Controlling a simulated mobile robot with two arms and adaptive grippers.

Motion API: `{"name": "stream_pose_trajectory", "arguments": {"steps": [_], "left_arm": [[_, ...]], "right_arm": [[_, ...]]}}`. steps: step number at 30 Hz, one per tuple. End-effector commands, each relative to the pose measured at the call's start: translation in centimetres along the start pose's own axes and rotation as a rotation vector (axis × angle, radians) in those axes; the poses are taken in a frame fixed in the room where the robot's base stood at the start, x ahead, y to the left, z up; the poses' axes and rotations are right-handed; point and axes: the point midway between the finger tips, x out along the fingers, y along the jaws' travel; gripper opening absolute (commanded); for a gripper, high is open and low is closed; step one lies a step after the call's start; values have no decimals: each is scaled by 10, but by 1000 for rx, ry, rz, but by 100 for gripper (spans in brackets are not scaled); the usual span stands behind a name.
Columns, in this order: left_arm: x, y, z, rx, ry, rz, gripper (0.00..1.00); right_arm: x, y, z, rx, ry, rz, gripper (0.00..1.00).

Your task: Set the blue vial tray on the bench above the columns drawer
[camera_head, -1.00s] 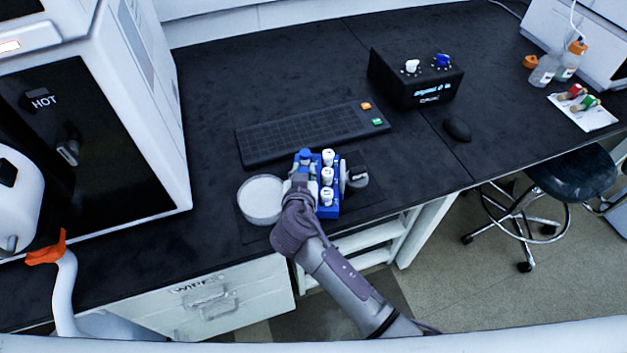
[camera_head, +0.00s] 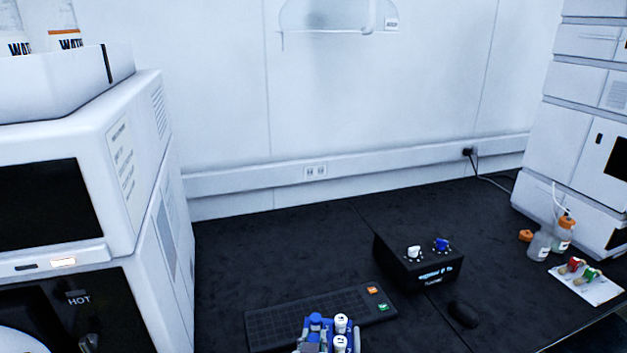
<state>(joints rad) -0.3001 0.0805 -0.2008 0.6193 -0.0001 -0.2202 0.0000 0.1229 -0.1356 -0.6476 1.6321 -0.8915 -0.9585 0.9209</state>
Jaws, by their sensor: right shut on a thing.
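The blue vial tray (camera_head: 330,323) shows at the bottom edge, in front of the black keyboard pad, with white-capped vials in it. Its lower part is cut off by the frame. My right gripper (camera_head: 313,338) is at the tray's left side, shut on it; only a small part of the gripper shows. Whether the tray is touching the bench cannot be told. The black bench (camera_head: 250,243) runs across the view. The columns drawer is not in view, and neither is my left gripper.
A black keyboard pad (camera_head: 290,318) lies behind the tray. A black control box (camera_head: 418,264) and a mouse (camera_head: 463,314) stand to the right. Bottles (camera_head: 540,244) and a white card (camera_head: 586,284) are at far right. A white instrument (camera_head: 135,190) fills the left. The bench's back is clear.

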Motion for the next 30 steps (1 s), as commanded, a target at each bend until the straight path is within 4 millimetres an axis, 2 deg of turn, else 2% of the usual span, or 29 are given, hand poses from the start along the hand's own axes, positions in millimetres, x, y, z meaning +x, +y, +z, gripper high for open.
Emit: {"name": "stream_pose_trajectory", "arguments": {"steps": [5, 10, 15, 18, 24, 30], "left_arm": [[0, 0, 0, 0, 0, 0, 51], [0, 1, 0, 0, 1, 1, 51], [0, 1, 0, 0, 1, 1, 51], [0, 1, -1, 0, 1, 1, 51], [0, 1, -1, -1, 1, 1, 51], [0, 1, -1, -1, 2, 1, 51]], "right_arm": [[-2, 39, -6, 6, 6, 30, 0], [-15, 95, -19, 16, 8, 55, 0], [-45, 151, -42, 11, 10, 48, 0], [-66, 172, -56, 1, 9, 24, 0], [-105, 194, -77, -23, 6, -38, 0], [-124, 198, -85, -29, 1, -78, 0]]}}
